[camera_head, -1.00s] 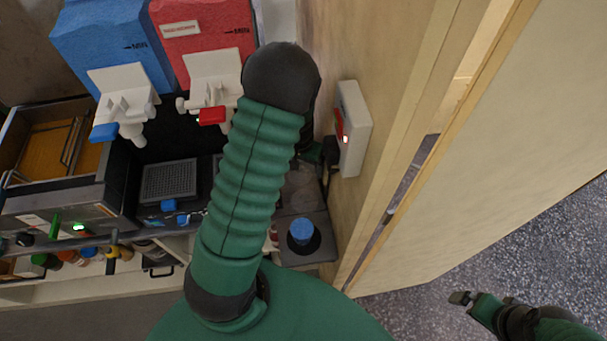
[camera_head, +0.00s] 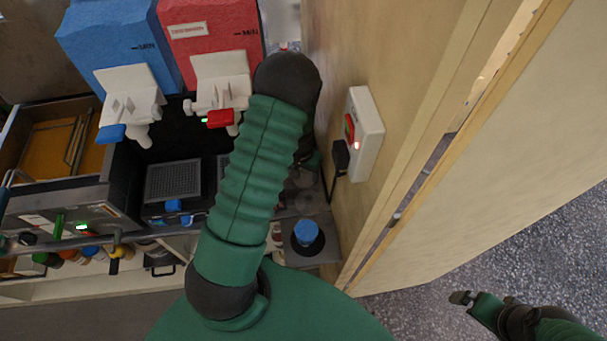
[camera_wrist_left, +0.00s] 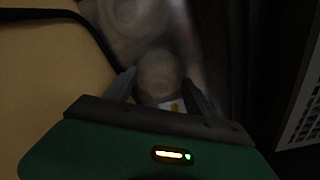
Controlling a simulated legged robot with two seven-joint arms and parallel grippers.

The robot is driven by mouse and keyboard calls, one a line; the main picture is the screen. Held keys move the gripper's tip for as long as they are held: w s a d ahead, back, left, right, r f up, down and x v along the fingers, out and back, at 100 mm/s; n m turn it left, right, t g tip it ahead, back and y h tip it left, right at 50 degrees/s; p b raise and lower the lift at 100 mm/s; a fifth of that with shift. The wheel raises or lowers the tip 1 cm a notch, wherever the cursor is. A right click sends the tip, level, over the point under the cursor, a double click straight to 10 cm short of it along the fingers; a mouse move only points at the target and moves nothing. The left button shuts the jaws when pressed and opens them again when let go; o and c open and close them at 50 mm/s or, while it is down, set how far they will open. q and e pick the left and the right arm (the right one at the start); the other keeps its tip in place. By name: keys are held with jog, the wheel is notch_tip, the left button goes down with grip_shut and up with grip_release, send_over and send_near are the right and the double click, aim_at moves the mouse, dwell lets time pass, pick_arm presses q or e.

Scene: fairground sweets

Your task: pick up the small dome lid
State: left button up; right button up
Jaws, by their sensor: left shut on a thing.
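The small dome lid (camera_wrist_left: 158,72) is a round, translucent piece in the dark left wrist view. It sits between the two fingers of my left gripper (camera_wrist_left: 160,86), which is shut on it. A white and orange label patch shows just below it. In the head view my own green arm hides most of the left gripper (camera_head: 309,163), close to the wooden wall, and the held lid cannot be made out there. My right gripper (camera_head: 462,298) is at the lower right, over the speckled floor, too small to tell open from shut.
Larger clear round shapes (camera_wrist_left: 135,14) lie beyond the held lid. A blue-topped item (camera_head: 306,232) stands on a grey shelf below the arm. Blue (camera_head: 120,45) and red (camera_head: 210,35) dispensers stand at upper left. A white switch box (camera_head: 365,134) juts from the wall.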

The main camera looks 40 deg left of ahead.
pick_arm(q)
jog(key=shift+a, duration=0.15)
jog(key=shift+c, duration=1.4)
jog(key=shift+d, duration=0.2)
